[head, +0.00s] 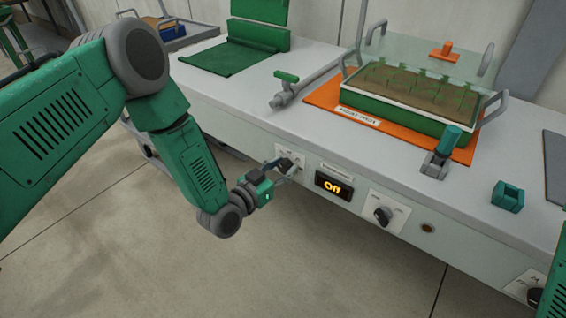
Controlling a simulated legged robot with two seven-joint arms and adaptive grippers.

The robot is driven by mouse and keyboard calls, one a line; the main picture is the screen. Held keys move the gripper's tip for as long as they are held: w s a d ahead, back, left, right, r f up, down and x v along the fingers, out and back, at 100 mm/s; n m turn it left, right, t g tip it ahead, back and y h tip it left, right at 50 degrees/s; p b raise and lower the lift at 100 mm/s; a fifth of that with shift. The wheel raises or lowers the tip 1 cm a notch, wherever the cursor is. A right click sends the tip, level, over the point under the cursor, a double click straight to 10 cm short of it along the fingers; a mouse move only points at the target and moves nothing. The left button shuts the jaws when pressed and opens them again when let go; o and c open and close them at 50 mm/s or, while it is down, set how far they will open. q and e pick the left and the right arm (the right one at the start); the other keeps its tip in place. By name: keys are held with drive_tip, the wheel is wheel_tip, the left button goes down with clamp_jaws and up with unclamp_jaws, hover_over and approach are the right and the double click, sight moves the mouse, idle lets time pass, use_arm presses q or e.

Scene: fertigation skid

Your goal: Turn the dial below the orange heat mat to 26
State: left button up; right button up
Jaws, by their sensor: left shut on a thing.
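The orange heat mat (325,97) lies on the grey bench and bears a clear-lidded planter tray (400,117). Right of the display, another black dial (383,215) on a white plate stands free. My right gripper is out of view; only a green part of my right arm shows at the right edge.
A third dial (534,297) is at the lower right. On the bench are a valve pipe with a green handle (287,77), a green-topped fitting (441,150), a small green block (508,196) and a green mat (235,57). The floor in front is clear.

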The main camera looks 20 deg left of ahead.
use_arm(q)
drive_tip(key=m, duration=0.1)
drive_tip(key=m+p, duration=0.1)
drive_tip(key=m, duration=0.1)
drive_tip(key=shift+s+d+f+m, duration=0.1)
drive_tip(key=shift+s+f+m, duration=0.1)
drive_tip(key=shift+m, duration=0.1)
drive_tip(key=shift+f+m+y+p, duration=0.1)
drive_tip(key=shift+m+y+p, duration=0.45)
drive_tip(key=shift+m, duration=1.15)
drive_tip(key=o, duration=1.1)
drive_tip(key=shift+o, duration=0.2)
drive_tip(key=shift+w, duration=0.2)
drive_tip(key=shift+s, duration=0.15)
drive_tip(key=v, duration=1.1)
drive_tip(key=shift+s+a, duration=0.2)
drive_tip(key=shift+s, duration=0.15)
drive_tip(key=shift+f, duration=0.1)
